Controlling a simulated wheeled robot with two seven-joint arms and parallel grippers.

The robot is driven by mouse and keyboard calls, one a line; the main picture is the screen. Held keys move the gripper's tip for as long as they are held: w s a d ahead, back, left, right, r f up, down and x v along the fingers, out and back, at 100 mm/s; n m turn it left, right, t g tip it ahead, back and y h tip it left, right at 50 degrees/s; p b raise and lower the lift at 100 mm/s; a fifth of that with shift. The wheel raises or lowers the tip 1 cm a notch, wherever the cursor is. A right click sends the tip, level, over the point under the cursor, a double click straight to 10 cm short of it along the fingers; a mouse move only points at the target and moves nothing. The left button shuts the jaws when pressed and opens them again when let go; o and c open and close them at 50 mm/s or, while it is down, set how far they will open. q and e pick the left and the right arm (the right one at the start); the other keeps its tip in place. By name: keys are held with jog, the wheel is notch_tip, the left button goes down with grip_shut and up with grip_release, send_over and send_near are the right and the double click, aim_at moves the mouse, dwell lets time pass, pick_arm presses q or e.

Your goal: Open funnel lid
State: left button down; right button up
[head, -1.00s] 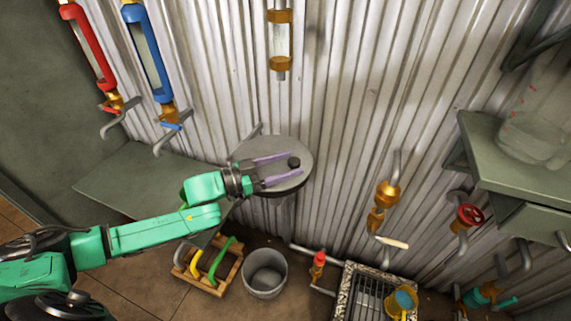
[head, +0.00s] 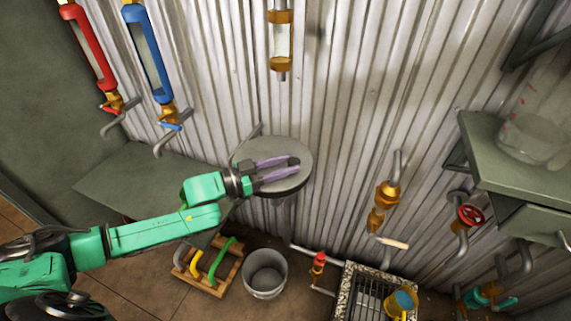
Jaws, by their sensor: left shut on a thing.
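The funnel lid (head: 299,150) is a round grey disc on the funnel at the corrugated wall, in the middle of the head view. It lies flat over the funnel top. My left gripper (head: 291,167) reaches in from the left over the lid, and its purple fingers are closed on the small dark lid knob (head: 294,161). The fingers mostly hide the knob. My right gripper does not show.
A red tube (head: 88,45) and a blue tube (head: 148,52) hang on the wall at the upper left. A grey shelf (head: 130,180) is behind my left arm. A bucket (head: 265,292) and a wooden crate (head: 232,272) with coloured handles stand below on the floor. A red-wheeled valve (head: 469,215) is at the right.

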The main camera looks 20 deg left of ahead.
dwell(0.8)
pick_arm(q)
jog(key=shift+r, duration=0.15)
jog(key=shift+a+r+n+t+h+p, duration=0.25)
jog(key=shift+r+n+p, duration=0.25)
jog(key=shift+r, duration=0.35)
jog(key=a+r+n+t+p, duration=0.3)
jog(key=a+r+n+t, duration=0.45)
jog(key=r+n, duration=0.2)
jog(key=w+a+n+t+y, duration=0.1)
jog(key=a+n+t+y, duration=0.5)
jog(key=a+n+y, duration=1)
jog(key=shift+w+r+n+t+y+b, duration=0.3)
jog(key=shift+r+n+t+y+b, duration=0.25)
jog(key=shift+n, duration=2.3)
jog(key=shift+f, duration=0.15)
